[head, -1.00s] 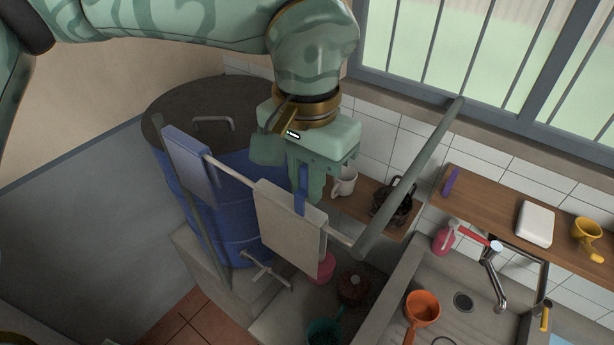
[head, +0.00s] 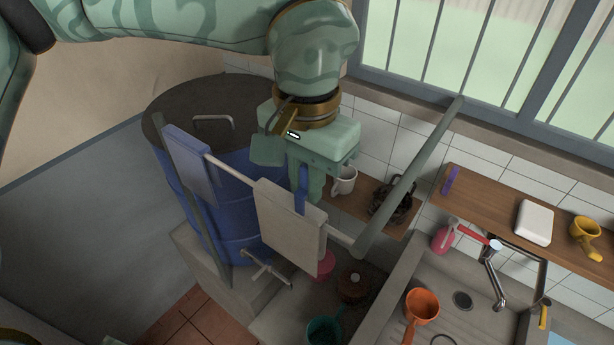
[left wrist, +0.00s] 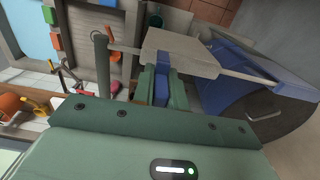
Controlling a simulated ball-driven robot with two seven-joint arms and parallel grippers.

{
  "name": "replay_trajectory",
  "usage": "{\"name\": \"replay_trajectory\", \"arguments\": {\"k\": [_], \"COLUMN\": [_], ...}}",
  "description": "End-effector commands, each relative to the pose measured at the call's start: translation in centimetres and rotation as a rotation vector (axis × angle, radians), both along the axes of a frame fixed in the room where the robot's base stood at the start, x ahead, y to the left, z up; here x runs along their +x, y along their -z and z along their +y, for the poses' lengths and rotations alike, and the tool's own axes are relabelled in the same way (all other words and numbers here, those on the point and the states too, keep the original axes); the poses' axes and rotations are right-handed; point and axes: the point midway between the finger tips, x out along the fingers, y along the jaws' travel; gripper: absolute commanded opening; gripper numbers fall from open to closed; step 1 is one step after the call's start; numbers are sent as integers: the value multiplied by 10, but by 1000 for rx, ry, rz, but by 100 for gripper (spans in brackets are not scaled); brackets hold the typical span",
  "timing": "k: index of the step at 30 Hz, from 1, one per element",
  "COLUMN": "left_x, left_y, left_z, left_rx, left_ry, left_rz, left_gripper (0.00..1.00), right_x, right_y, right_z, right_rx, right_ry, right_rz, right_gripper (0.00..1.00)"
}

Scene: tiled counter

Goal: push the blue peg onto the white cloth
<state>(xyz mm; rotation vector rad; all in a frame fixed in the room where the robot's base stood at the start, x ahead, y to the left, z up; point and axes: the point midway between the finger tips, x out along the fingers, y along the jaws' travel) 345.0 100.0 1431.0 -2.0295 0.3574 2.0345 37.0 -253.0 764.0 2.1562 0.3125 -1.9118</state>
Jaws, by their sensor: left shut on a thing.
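The white cloth (head: 284,232) hangs folded over a thin rail, and it also shows in the left wrist view (left wrist: 188,52). My left gripper (head: 305,188) points down just above the cloth's top edge and is shut on the blue peg (head: 299,203). In the left wrist view the peg (left wrist: 162,62) stands out between the fingers (left wrist: 161,86), and its tip overlaps the cloth's top edge. How far the peg sits over the cloth and rail cannot be told. The peg's upper part is hidden by the fingers. My right gripper does not show.
A blue cloth (head: 187,160) hangs further left on the rail. The rail meets a thick grey post (head: 410,180) at right. A blue barrel (head: 233,225) stands behind. A shelf with a white mug (head: 344,181) and a sink with an orange dipper (head: 421,305) lie right.

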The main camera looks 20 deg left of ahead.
Motion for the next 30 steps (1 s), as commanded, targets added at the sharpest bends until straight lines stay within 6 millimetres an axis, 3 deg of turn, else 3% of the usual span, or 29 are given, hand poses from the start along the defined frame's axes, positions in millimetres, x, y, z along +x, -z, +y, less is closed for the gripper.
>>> {"name": "replay_trajectory", "arguments": {"k": [30], "left_x": [0], "left_y": [24], "left_z": [0], "left_rx": [0], "left_ry": [0], "left_rz": [1], "left_gripper": [0], "right_x": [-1], "right_y": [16], "right_z": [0], "right_rx": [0], "right_ry": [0], "right_rz": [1], "right_gripper": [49]}}
